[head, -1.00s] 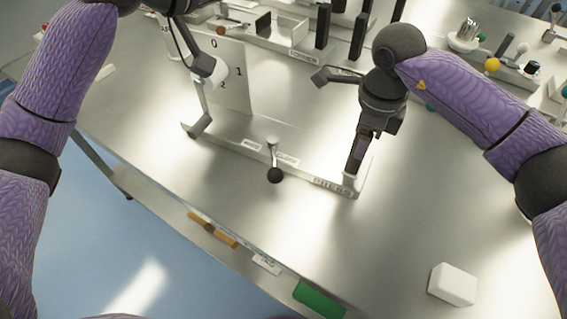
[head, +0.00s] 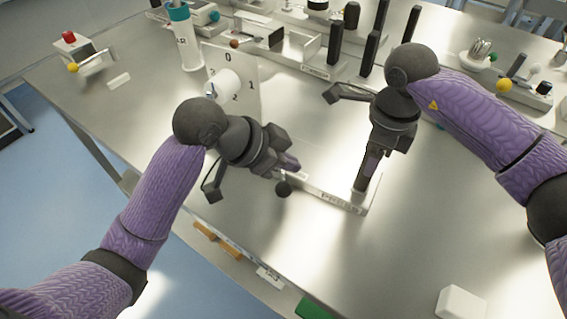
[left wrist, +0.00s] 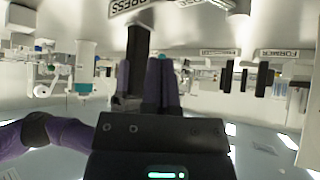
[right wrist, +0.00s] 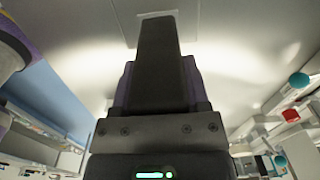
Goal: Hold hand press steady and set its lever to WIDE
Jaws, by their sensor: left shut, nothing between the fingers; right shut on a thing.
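The hand press has a pale base marked PRESS (head: 345,203) with a dark upright post (head: 361,184) at its right end. My right gripper (head: 370,168) is shut around this post, which also shows in the right wrist view (right wrist: 155,60). The lever's black ball knob (head: 283,188) sticks out at the front of the base. My left gripper (head: 293,163) is shut and empty, with its fingertips just above and behind the knob in the picture; I cannot tell whether they touch the lever. It hides the lever's stem and its labels. In the left wrist view, the shut fingers (left wrist: 160,80) appear beside the post (left wrist: 138,50).
A plate numbered 0, 1, 2 (head: 246,75) with a white roll (head: 226,85) stands behind my left gripper. Several dark posts (head: 372,45) and trays stand at the back. A white block (head: 461,303) lies at front right. The table right of the press is clear.

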